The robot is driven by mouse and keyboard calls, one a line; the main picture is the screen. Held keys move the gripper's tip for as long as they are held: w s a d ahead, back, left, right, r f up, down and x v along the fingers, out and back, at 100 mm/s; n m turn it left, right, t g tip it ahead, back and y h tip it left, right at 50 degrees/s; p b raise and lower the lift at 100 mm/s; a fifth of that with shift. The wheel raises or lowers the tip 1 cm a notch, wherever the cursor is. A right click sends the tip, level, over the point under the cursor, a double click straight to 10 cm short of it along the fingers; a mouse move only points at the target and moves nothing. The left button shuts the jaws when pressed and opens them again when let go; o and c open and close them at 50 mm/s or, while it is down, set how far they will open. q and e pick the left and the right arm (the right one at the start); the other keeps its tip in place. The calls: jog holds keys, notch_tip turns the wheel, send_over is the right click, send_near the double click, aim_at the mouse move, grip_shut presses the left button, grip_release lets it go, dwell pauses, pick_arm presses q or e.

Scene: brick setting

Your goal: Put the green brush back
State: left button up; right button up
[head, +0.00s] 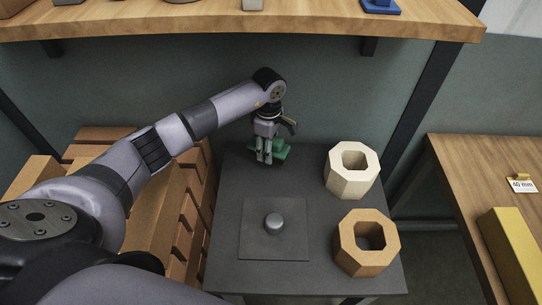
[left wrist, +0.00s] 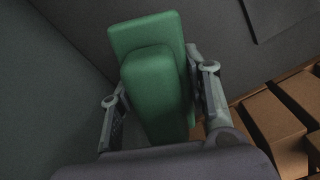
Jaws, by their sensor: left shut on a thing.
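The green brush (head: 280,149) is at the back left of a dark grey table (head: 225,215). My left gripper (head: 264,158) points down over it and is shut on it. In the left wrist view the green brush (left wrist: 150,75) shows as a long block with a second block on top, between the two fingers of my left gripper (left wrist: 155,105). I cannot tell whether the brush touches the table. My right gripper is not in view.
A cream octagonal holder (head: 338,182) and a tan octagonal holder (head: 350,258) stand on the table's right side. A square plate with a grey knob (head: 273,223) lies in the middle. Brown bricks (head: 165,215) are stacked at left; a wooden shelf (head: 220,22) hangs above.

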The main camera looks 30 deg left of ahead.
pick_arm(q)
jog(key=shift+f, duration=0.8)
notch_tip(320, 180, down, 4)
jog(key=shift+r+p, duration=0.1)
jog(key=shift+p, duration=0.2)
jog(key=shift+w, duration=0.1)
jog(key=shift+f, duration=0.25)
jog(key=o, duration=1.2)
jog(key=shift+r, duration=0.1)
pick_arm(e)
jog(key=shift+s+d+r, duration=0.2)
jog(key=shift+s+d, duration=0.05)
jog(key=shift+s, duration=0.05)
pick_arm(q)
jog(key=shift+r, duration=0.15)
notch_tip(320, 180, up, 12)
jog(key=shift+b, duration=0.65)
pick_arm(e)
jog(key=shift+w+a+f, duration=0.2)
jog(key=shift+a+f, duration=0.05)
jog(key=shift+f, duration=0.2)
